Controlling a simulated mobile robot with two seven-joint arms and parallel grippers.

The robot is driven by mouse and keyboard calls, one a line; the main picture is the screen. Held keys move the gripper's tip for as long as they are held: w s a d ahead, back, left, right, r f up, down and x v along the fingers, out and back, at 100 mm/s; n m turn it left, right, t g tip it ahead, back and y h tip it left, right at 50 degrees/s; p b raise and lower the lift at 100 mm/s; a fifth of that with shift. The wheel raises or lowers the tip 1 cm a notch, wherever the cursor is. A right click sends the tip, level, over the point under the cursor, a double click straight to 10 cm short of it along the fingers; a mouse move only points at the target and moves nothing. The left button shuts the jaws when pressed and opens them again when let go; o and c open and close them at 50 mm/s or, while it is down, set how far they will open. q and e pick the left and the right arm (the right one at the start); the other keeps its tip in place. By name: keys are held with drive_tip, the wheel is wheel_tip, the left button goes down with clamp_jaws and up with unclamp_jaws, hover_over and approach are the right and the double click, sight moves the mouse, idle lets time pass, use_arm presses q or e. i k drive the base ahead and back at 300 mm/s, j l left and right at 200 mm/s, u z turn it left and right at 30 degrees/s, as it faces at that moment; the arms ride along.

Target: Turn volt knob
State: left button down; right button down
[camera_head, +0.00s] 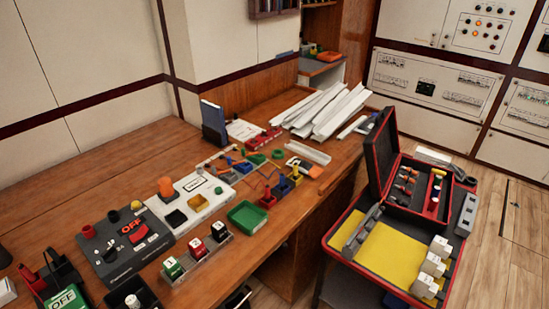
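A dark control panel (122,262) with a red OFF switch (140,235) lies on the wooden table at the left. A red knob (88,231) and a yellow knob (136,205) stand at its back corners. Behind it, a white unit (187,218) has a small labelled display (195,183), a yellow block and a small green knob (219,190). An orange knob (165,187) stands near the unit's left corner. The labels are too small to tell which knob is the volt knob. Neither of my grippers can be made out.
Three cube-topped switches (195,247) and a green tray (247,216) sit near the table's front edge. White trunking strips (325,108) lie at the back. An open red-edged case (347,228) stands at the right. Bare table (60,185) lies at the back left.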

sight(111, 255)
drive_tip(key=u, duration=1.3)
